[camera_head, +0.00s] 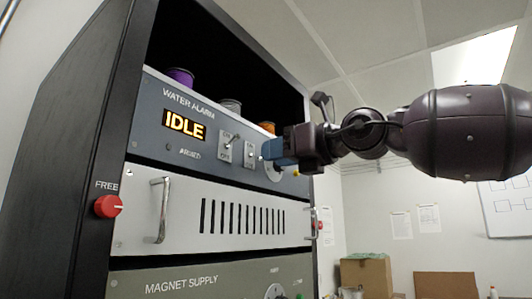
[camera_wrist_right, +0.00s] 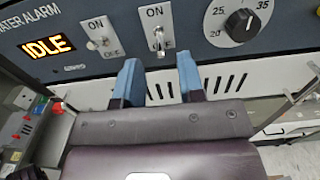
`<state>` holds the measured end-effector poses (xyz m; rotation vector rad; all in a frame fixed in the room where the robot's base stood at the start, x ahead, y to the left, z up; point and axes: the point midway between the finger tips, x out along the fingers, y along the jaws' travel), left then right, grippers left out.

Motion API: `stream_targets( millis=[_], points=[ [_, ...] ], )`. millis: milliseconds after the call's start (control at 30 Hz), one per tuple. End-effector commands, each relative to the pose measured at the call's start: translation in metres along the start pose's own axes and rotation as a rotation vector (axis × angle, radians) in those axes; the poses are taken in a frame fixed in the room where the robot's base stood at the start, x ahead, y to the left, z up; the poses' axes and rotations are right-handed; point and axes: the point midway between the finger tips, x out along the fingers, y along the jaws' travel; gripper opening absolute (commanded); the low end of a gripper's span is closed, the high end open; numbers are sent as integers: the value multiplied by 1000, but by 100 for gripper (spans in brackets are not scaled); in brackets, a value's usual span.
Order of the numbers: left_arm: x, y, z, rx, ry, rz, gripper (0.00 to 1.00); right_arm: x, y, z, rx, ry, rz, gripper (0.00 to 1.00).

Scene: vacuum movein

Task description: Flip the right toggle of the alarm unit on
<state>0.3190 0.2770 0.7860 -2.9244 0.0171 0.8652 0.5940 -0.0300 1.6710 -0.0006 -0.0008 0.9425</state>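The alarm unit (camera_head: 175,150) is a blue-grey panel labelled WATER ALARM, with a display (camera_head: 184,125) reading IDLE in orange. It has two toggles marked ON above and OFF below. The left toggle (camera_wrist_right: 97,43) and the right toggle (camera_wrist_right: 159,40) both show in the right wrist view; I cannot tell their lever positions surely. My right gripper (camera_wrist_right: 159,80) has two blue fingertips, spread apart with nothing between them. The fingers point at the panel just below the right toggle, which lies roughly midway between them in that view. My left gripper is not in view.
A dial (camera_wrist_right: 242,24) sits right of the toggles. Below the panel is a vented drawer (camera_head: 240,215) with a protruding handle (camera_head: 158,210). A red FREE knob (camera_head: 107,206) is on the rack's left edge. Several coloured cylinders, one purple (camera_head: 180,77), stand above the unit.

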Motion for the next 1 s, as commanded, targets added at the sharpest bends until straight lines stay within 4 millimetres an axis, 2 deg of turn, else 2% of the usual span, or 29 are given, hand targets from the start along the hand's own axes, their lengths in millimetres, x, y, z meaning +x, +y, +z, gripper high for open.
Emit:
stream_targets(
  millis=[100,267,633,867,1000],
  points=[
    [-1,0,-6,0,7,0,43,15,0,0,0,2,0,36],
    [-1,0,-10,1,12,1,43,27,0,0,1,1,0,36],
    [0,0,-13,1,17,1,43,30,-1,-1,1,0,-1,36],
    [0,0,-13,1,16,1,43,30,0,-1,1,1,-1,1],
    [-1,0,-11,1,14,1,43,30,0,-1,1,1,-1,0]
  ],
)
